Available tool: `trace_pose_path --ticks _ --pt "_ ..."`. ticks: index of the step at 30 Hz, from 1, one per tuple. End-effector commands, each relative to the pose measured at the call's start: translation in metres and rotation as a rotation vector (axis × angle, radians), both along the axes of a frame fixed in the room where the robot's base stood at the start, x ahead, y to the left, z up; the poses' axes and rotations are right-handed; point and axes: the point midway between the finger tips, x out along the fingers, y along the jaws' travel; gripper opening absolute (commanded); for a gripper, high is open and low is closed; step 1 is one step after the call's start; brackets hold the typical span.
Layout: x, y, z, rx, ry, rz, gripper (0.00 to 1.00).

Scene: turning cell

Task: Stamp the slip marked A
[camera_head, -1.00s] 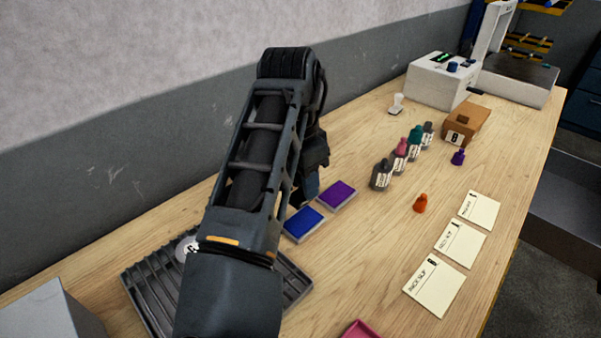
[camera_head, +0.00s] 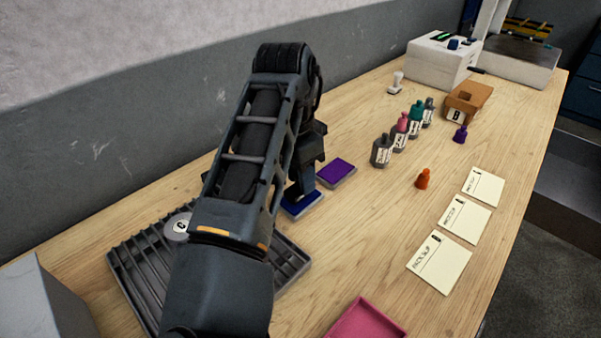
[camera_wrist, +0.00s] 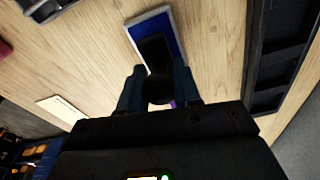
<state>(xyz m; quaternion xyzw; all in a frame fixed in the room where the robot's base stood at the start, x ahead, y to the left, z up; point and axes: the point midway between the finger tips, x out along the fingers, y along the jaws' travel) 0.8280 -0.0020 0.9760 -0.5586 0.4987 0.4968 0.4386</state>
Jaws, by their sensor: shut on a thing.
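Three cream slips lie in a row on the right of the bench in the head view: a near one (camera_head: 440,262), a middle one (camera_head: 466,222) and a far one (camera_head: 484,187). Their small dark marks are too small to read. My gripper (camera_head: 303,185) is low at the blue ink pad (camera_head: 303,207). In the wrist view my gripper (camera_wrist: 158,88) is shut on a dark stamp (camera_wrist: 155,55), which overlaps the blue pad (camera_wrist: 165,22). I cannot tell whether the stamp touches the pad. My arm hides part of the scene.
A purple pad (camera_head: 337,173) sits beside the blue one. Several ink bottles (camera_head: 382,151), an orange piece (camera_head: 423,179), a purple piece (camera_head: 460,134) and a brown box (camera_head: 478,93) stand behind. A ribbed grey tray (camera_head: 135,275) and a pink tray (camera_head: 367,322) are nearer.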

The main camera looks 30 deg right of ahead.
Motion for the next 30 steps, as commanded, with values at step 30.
trace_pose_path --ticks 30 --pt "0.0001 -0.0001 -0.0071 0.000 0.000 0.000 0.13"
